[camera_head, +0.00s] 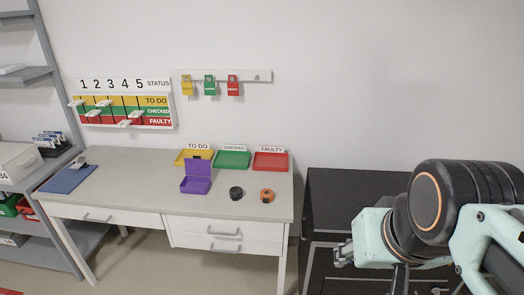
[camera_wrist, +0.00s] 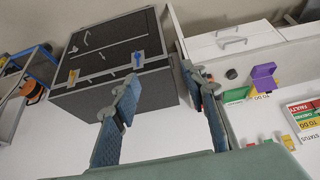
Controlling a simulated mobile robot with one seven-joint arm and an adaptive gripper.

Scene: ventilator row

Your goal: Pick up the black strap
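A small round black coil, which looks like the black strap (camera_head: 236,192), lies on the desk top near its front edge. An orange-and-black coil (camera_head: 267,196) lies just right of it. The black strap also shows small in the wrist view (camera_wrist: 231,73), to the right of my fingers. My gripper (camera_head: 343,254) is at the right in the head view, in front of the dark cabinet and well apart from the strap. In the wrist view my gripper (camera_wrist: 162,82) has its two fingers spread wide with nothing between them.
A purple open box (camera_head: 196,180) stands left of the strap. Yellow, green (camera_head: 232,160) and red trays (camera_head: 271,161) line the desk's back. A blue mat (camera_head: 67,178) lies at the desk's left end. A dark cabinet (camera_head: 350,190) stands right of the desk. The desk's front middle is clear.

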